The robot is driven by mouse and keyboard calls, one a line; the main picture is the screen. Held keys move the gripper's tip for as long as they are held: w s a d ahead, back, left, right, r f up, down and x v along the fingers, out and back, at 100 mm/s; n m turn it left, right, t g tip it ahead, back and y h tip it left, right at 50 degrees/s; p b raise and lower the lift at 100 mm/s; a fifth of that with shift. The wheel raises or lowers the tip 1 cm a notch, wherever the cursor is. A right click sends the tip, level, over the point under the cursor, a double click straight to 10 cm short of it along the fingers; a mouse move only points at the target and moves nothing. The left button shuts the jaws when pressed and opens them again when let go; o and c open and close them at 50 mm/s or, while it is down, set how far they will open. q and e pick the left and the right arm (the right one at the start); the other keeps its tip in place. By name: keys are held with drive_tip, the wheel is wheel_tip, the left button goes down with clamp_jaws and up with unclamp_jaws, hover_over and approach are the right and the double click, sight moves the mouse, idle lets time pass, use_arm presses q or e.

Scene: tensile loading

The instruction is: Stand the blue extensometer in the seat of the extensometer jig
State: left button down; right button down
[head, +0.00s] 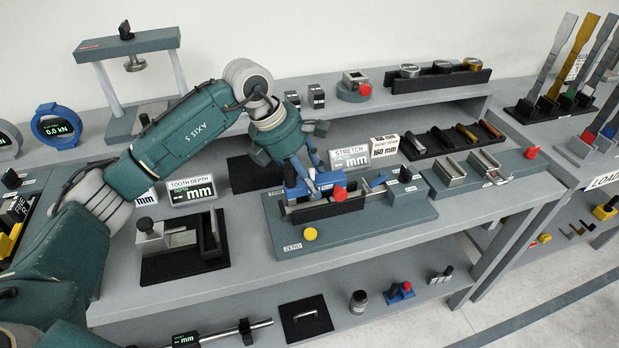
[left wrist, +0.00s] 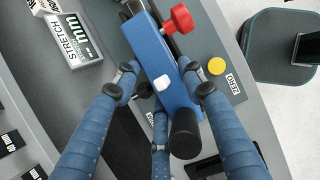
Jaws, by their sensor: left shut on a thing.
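The blue extensometer (head: 329,180) has a red knob and, in the left wrist view, a long blue body (left wrist: 163,65) with a black end. My left gripper (head: 306,186) points down and is shut on it; in the left wrist view the fingers (left wrist: 160,80) close around its body. The extensometer is over the left part of the jig, a long teal base (head: 385,222) with dark blocks, a rail, a yellow knob and a ZERO label. Whether it touches the jig is hidden by the fingers. My right gripper is out of view.
A STRETCH display (head: 349,157) stands behind the jig. A tooth depth display (head: 192,192) and a black-based fixture (head: 185,247) are to the left. A teal clamp fixture (head: 478,176) is to the right. A raised shelf (head: 330,108) runs along the back.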

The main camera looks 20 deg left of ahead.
use_arm(q)
drive_tip(key=shift+b, duration=0.3)
idle(0.6)
drive_tip(key=shift+f+b, duration=0.8)
drive_tip(key=shift+f, duration=0.05)
drive_tip(key=c, duration=1)
unclamp_jaws()
drive_tip(key=shift+f, duration=0.1)
drive_tip(key=v, duration=1.2)
drive_tip(key=shift+s, duration=0.1)
drive_tip(key=shift+d, duration=0.1)
